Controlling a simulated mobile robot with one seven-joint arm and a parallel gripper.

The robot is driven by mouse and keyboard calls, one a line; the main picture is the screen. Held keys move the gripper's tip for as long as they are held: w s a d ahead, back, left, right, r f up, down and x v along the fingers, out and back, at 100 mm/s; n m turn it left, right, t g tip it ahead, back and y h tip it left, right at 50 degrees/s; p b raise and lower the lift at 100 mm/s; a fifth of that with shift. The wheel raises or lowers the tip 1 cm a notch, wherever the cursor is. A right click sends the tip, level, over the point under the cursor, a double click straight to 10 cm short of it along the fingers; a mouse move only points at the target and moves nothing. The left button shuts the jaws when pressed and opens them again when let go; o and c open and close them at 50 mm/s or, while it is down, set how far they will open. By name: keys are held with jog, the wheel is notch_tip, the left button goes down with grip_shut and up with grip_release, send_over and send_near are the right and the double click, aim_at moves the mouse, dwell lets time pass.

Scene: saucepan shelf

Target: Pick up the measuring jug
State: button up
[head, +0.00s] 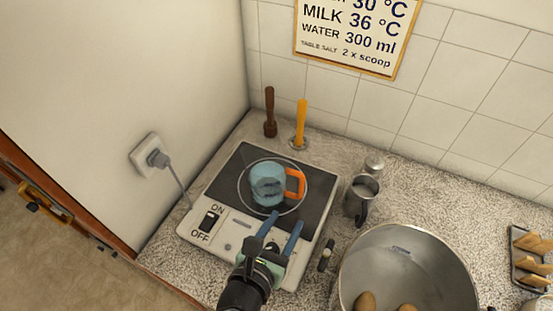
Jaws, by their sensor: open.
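The measuring jug (266,185) looks blue, with an orange handle on its right side. It stands on the dark plate of the white hot plate (247,236), inside the marked ring. My gripper (286,219) has two blue fingers, spread apart with nothing between them. It is over the front right part of the hot plate, nearer the camera than the jug and its handle. The fingers point toward the handle and appear apart from it.
A metal pitcher (359,196) stands right of the hot plate, with a large steel bowl (410,262) in front of it. Brown (270,112) and yellow (300,122) upright tools stand behind. A cable (178,182) runs to the wall socket at left.

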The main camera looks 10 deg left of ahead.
aim_at(299, 193)
jog(key=x, duration=0.7)
jog(key=shift+f, duration=0.4)
jog(key=shift+a+r+p+x, duration=0.1)
jog(key=shift+p+x, duration=0.15)
jog(key=shift+x, duration=1.1)
jog(key=shift+a+r+p+x, duration=0.15)
jog(key=shift+p+x, duration=0.05)
jog(key=shift+x, duration=1.2)
jog(key=shift+w, duration=0.1)
grip_shut()
jog(key=shift+r, duration=0.15)
